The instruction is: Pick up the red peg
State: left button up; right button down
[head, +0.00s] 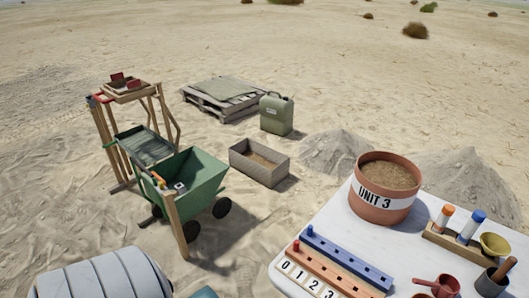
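The red peg (296,246) stands upright at the far left end of an orange-brown strip with holes (325,270), on the white table (340,213). A blue peg (310,230) stands at the same end of a blue strip (347,259) just behind it. Number cards (300,279) reading 0, 1, 2, 3 lie along the front of the orange-brown strip. Neither of my grippers is in the head view.
A terracotta pot marked UNIT 3 (383,206), filled with soil, stands behind the strips. A wooden rack (452,243) with bottles, a yellow bowl (494,245), and a red scoop (437,287) are to the right. A green cart (192,180) stands on sand.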

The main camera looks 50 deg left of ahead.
aim_at(296, 245)
jog(key=u, duration=1.15)
